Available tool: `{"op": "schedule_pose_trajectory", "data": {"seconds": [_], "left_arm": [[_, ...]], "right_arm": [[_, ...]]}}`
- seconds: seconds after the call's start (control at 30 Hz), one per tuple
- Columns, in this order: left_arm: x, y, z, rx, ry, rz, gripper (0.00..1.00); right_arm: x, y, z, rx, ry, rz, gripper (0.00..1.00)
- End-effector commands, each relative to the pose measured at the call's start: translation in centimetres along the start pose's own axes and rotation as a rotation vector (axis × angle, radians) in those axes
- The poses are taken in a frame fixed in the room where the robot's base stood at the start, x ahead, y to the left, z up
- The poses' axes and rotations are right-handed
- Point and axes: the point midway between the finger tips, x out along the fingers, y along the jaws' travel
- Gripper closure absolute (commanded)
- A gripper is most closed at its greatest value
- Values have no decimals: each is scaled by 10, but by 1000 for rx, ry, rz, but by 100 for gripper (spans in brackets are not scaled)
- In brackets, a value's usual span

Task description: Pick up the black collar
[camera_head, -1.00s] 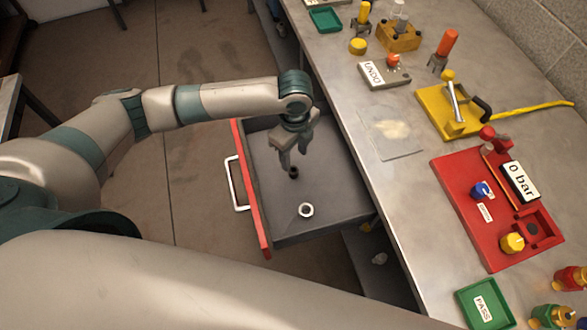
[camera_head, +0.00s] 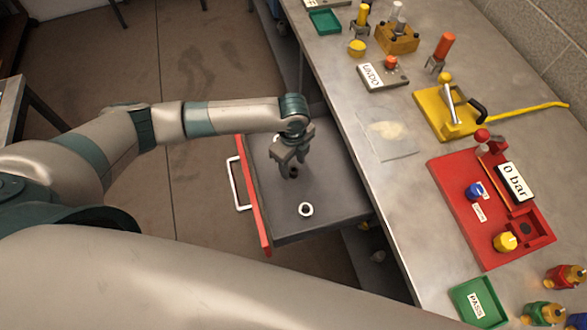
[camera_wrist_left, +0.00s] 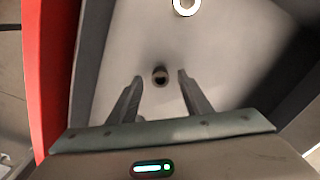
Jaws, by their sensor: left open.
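The black collar (camera_head: 294,173) stands on the floor of the open drawer (camera_head: 335,205). In the left wrist view the collar (camera_wrist_left: 160,76) is a small dark ring between and just beyond the fingertips. My left gripper (camera_head: 290,172) points down into the drawer, open and empty, with a finger on either side of the collar in the picture. Its fingers also show in the left wrist view (camera_wrist_left: 160,80), apart from the collar. My right gripper is not in view.
A white ring (camera_head: 306,209) lies in the drawer near the collar. The drawer has a red front (camera_head: 253,205) and a white handle (camera_head: 236,184). The workbench (camera_head: 400,215) at right carries a red fixture (camera_head: 455,190), a yellow fixture (camera_head: 436,118) and green trays.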

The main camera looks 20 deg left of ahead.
Motion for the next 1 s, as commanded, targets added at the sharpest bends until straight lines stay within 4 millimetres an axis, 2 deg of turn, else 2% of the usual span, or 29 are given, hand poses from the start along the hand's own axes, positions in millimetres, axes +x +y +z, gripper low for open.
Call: {"op": "schedule_pose_trajectory", "data": {"seconds": [0.2, 0.67, 0.83, 0.87, 1.0], "left_arm": [[17, 0, -1, 0, 1, 0, 55], [18, 0, -1, 0, 1, -1, 55], [18, 0, -1, 0, 1, -1, 96], [18, 0, -1, 0, 1, -1, 100], [18, 0, -1, 0, 1, -1, 100]], "right_arm": [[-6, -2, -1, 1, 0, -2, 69], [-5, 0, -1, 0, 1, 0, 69], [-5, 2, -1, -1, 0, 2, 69], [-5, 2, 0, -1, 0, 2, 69], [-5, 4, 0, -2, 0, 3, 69]]}}
